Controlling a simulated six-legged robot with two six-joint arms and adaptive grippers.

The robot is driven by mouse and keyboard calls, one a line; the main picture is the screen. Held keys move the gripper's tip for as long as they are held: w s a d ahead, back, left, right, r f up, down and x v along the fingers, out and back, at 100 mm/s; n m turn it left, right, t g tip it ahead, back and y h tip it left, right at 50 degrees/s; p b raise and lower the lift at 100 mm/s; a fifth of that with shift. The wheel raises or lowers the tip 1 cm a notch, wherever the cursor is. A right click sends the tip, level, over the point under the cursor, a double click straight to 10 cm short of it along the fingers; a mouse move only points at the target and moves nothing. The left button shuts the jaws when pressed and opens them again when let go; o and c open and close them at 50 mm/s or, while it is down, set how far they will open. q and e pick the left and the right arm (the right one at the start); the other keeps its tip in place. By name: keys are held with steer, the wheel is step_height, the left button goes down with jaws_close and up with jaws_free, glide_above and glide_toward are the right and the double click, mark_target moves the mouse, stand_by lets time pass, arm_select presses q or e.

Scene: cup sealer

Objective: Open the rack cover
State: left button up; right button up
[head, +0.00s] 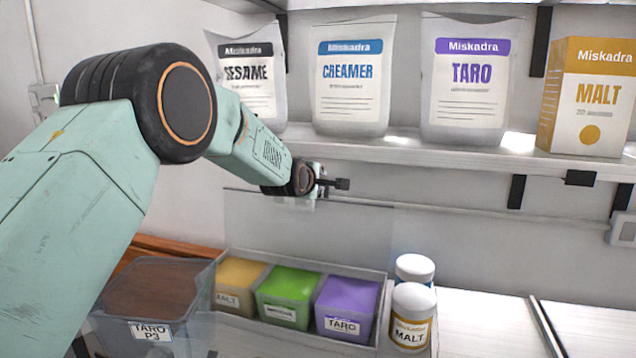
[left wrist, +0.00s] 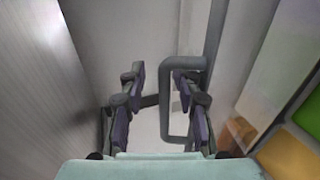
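The rack (head: 380,300) holds yellow, green and purple bins on the counter. A clear panel, the rack cover (head: 300,235), stands about upright behind the bins, leaving their tops uncovered. My left arm reaches over from the left. My left gripper (head: 332,184) is near the cover's top edge, below the shelf. In the left wrist view, the left gripper's fingers (left wrist: 160,100) are apart. A grey looped handle (left wrist: 168,100) lies between them and partly behind the right finger; I cannot tell whether they touch. My right gripper is out of view.
The shelf (head: 430,150) above the gripper carries pouches and a malt box (head: 588,97). Two white-lidded jars (head: 411,315) stand right of the rack. A clear taro container (head: 150,300) sits left under my arm. The counter at right is mostly clear.

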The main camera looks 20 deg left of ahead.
arm_select(q)
steer(key=shift+s, duration=0.1)
steer(key=v, duration=1.2)
steer(key=shift+w, duration=0.2)
steer(key=shift+s, duration=0.15)
